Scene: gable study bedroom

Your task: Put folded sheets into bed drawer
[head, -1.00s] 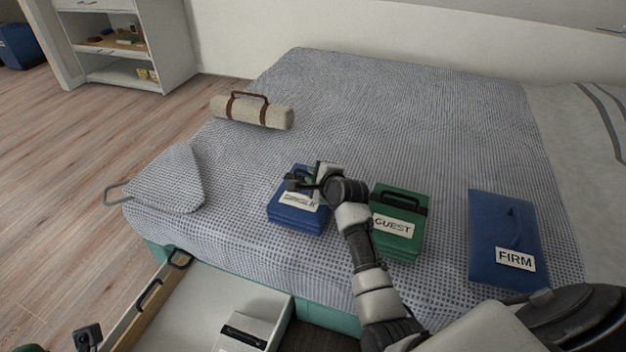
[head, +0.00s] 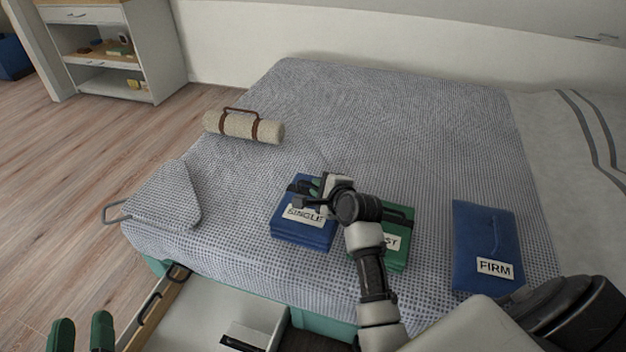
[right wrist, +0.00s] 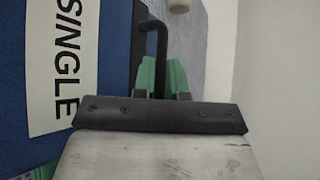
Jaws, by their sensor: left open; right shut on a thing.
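The blue folded sheets labelled SINGLE (head: 299,232) are on the bed near its front edge. They also fill the left of the right wrist view (right wrist: 28,60). My right gripper (head: 322,187) is shut on their dark handle (right wrist: 153,45), its green fingers around the bar. I cannot tell whether the stack is lifted at all. Green folded sheets (head: 398,258), label partly hidden by my right arm, lie just right of them. The bed drawer (head: 190,308) is pulled open below the bed front, with a white item with a black handle inside. My left gripper (head: 81,335) is open and empty at the lower left.
A blue FIRM pillow-like pack (head: 486,240) lies to the right on the bed (head: 390,130). A beige roll with brown straps (head: 243,126) and a checked wedge with a grey handle (head: 165,198) lie to the left. Floor is clear at left.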

